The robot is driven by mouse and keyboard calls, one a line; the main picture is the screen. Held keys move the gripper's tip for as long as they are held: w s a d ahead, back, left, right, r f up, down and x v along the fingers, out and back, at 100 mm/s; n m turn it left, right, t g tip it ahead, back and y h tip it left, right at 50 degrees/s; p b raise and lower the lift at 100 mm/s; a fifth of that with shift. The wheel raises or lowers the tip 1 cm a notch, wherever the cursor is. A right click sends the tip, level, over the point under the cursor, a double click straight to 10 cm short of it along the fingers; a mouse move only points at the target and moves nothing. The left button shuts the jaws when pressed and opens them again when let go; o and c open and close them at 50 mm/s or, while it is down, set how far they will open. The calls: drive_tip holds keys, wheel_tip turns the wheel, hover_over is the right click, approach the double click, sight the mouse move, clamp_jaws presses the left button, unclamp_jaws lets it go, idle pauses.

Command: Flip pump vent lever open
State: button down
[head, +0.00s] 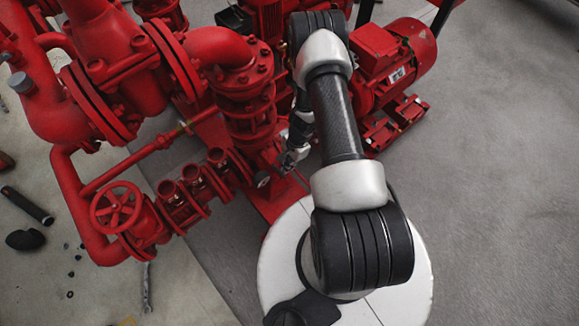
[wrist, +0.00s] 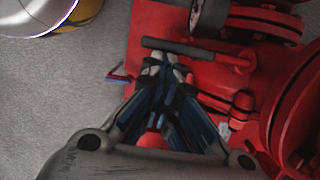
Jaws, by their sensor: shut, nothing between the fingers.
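In the wrist view, my gripper (wrist: 160,66) is shut and empty, its fingertips together. They point at a dark grey bar (wrist: 185,47) that lies crosswise over the red pump base and runs into red metal at its right. The bar may be the vent lever, but I cannot tell for sure. The fingertips are at or just short of the bar; contact is unclear. A small red and blue piece (wrist: 118,76) sticks out left of the fingers. In the head view, my gripper (head: 288,160) is small, low among the red pump parts, and the lever cannot be made out.
A round gauge (head: 262,180) sits just left of my gripper; a round dark fitting (wrist: 208,16) shows in the wrist view. Red pipes, flanges and a handwheel (head: 116,207) crowd the left. A red motor (head: 392,58) stands at right. Grey floor (head: 500,190) is clear there.

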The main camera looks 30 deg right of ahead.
drive_tip(key=shift+s+a, duration=0.25)
drive_tip(key=shift+a, duration=0.05)
